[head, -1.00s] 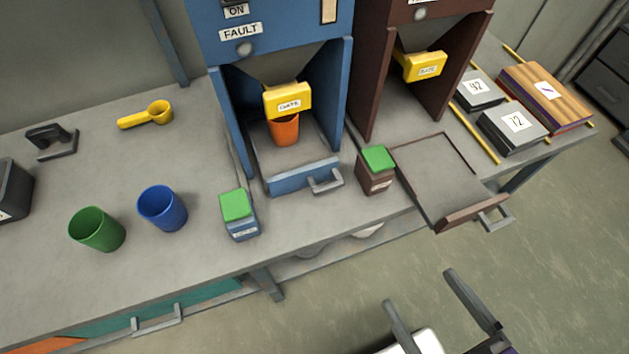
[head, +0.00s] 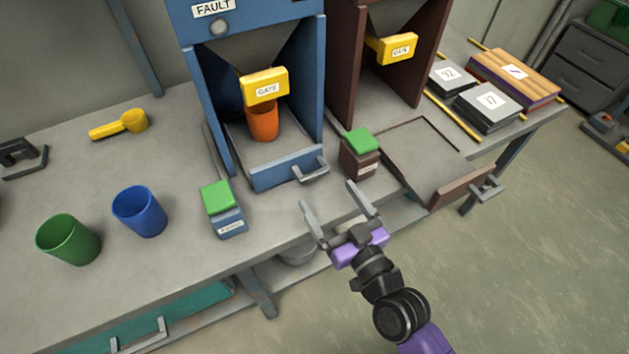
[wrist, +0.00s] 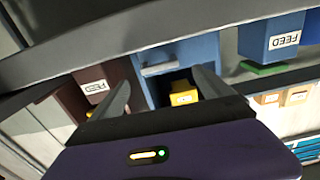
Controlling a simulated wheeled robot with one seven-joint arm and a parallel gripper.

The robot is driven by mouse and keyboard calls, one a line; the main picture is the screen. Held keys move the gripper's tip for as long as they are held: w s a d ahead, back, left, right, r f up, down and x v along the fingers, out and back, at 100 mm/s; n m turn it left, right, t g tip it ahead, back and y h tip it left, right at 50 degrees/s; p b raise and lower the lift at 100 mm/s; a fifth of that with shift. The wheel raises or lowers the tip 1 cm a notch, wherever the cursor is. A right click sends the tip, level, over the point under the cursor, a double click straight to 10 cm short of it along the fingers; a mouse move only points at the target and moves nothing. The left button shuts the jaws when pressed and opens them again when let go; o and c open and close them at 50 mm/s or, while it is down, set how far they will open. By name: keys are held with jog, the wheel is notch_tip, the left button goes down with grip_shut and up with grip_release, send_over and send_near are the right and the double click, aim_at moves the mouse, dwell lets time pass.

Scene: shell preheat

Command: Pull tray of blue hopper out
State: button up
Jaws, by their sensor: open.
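The blue hopper (head: 213,80) stands at the back of the bench. Its tray (head: 287,171) sits low in the hopper's opening, with a blue front and a grey bar handle (head: 312,173). An orange cup (head: 263,122) stands on the tray under the yellow gate (head: 264,86). My gripper (head: 336,197) is open and empty, in front of the tray and to the lower right of its handle, apart from it. In the wrist view the tray handle (wrist: 163,68) shows between the open fingers (wrist: 165,92), beyond the tips.
The brown hopper (head: 340,75) stands to the right with its tray (head: 425,160) pulled out. A blue feed box (head: 230,223) and a brown box (head: 356,163) with green tops flank the blue tray. Green (head: 68,240) and blue (head: 140,212) cups stand left.

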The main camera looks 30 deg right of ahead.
aim_at(316, 176)
jog(key=shift+w+d+r, duration=0.1)
jog(key=shift+w, duration=0.4)
jog(key=shift+w+p, duration=0.5)
jog(key=shift+w, duration=2.95)
grip_shut()
